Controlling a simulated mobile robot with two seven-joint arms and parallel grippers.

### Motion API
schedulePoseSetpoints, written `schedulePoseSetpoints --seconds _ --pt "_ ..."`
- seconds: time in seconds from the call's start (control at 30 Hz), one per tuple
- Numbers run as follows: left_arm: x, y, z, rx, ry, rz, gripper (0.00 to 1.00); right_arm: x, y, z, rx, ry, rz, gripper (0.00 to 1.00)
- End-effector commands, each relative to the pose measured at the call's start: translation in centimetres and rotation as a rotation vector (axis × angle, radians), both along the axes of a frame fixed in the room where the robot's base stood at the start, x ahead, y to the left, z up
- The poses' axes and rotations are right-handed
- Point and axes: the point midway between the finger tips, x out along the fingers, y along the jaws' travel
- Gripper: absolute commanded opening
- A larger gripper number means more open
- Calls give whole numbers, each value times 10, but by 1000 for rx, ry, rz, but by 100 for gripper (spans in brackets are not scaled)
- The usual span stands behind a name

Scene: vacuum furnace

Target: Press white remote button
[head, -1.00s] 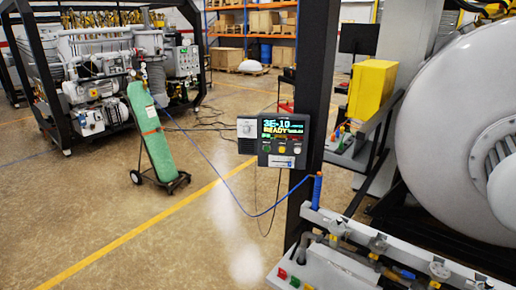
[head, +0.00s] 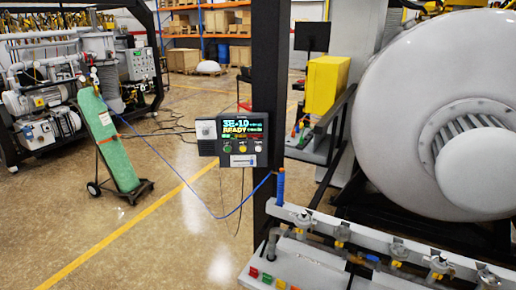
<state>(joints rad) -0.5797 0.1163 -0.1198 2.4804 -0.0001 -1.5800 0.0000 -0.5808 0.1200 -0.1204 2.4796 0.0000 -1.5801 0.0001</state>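A small dark control panel (head: 236,138) is fixed to the black post (head: 269,70) near the middle of the head view. Its lit screen (head: 241,127) shows the text "3E-10" and "READY". Below the screen sits a row of small round buttons: a green one (head: 228,149), a yellow one (head: 243,148) and a whitish one (head: 258,147) at the right end. The labels under them are too small to read. Neither of my grippers shows in this view.
A green gas cylinder (head: 108,142) stands on a wheeled cart at left, with a blue hose (head: 186,189) running across to the post. A grey bench with valves (head: 400,250) and the large white furnace door (head: 390,115) fill the right. Open floor lies before the panel.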

Motion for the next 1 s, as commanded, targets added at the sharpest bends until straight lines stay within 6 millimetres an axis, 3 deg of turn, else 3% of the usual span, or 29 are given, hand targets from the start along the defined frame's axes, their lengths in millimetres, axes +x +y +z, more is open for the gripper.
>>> schedulePoseSetpoints --seconds 0.43,0.87,1.0 --pt "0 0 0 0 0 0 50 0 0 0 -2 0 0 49" --pt "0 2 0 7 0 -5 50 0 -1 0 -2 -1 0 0" --pt "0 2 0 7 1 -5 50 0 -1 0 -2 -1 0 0"
